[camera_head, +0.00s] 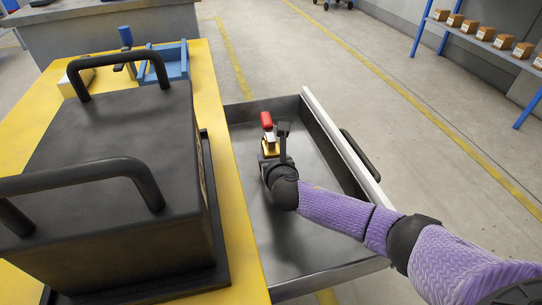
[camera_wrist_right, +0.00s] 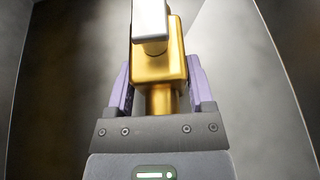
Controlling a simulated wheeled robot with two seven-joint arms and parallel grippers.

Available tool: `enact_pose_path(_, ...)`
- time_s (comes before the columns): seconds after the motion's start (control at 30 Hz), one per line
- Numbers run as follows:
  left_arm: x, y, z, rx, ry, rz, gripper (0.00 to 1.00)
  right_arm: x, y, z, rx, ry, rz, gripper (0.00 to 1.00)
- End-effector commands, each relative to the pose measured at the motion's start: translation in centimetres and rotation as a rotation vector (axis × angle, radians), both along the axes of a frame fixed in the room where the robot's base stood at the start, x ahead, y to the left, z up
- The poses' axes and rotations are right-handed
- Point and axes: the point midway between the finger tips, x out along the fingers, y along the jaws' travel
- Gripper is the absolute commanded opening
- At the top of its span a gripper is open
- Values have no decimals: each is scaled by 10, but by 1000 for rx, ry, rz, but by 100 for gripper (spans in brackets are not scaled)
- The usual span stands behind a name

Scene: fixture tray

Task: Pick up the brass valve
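The brass valve (camera_head: 269,149) has a yellow-gold body and a red handle on top. It is inside the grey metal tray (camera_head: 289,238), toward its far left part. My right gripper (camera_head: 279,150) is at the valve and hides part of it. In the right wrist view the brass body (camera_wrist_right: 160,68) sits centred between the two purple fingers (camera_wrist_right: 161,82), which lie close against its sides. A light grey part covers its upper end. I cannot tell whether the valve touches the tray floor. My left gripper is not in view.
A big dark box (camera_head: 110,140) with two black handles stands on the yellow table (camera_head: 228,170) left of the tray. A shelf with small boxes (camera_head: 485,33) is far right.

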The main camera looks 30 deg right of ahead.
Motion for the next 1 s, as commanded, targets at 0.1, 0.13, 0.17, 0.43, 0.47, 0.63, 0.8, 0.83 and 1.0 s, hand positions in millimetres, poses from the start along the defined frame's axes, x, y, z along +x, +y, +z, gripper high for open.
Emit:
enact_pose_path(0.1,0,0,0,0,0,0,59,0,0,0,0,0,0,41)
enact_pose_path(0.13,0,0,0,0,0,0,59,0,0,0,0,0,0,34)
enact_pose_path(0.17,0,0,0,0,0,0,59,0,0,0,0,0,0,28)
enact_pose_path(0.43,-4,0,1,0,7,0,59,0,0,-1,0,1,0,0)
enact_pose_path(0.47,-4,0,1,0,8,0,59,0,0,-1,-1,1,0,0)
enact_pose_path(0.63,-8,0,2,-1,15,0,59,0,0,1,-1,-3,0,0)
enact_pose_path(0.8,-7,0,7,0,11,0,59,0,0,8,0,-4,0,0)
enact_pose_path(0.83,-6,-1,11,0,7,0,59,0,0,14,-1,-6,0,0)
enact_pose_path(1.0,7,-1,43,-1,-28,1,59,1,0,63,-2,-13,0,0)
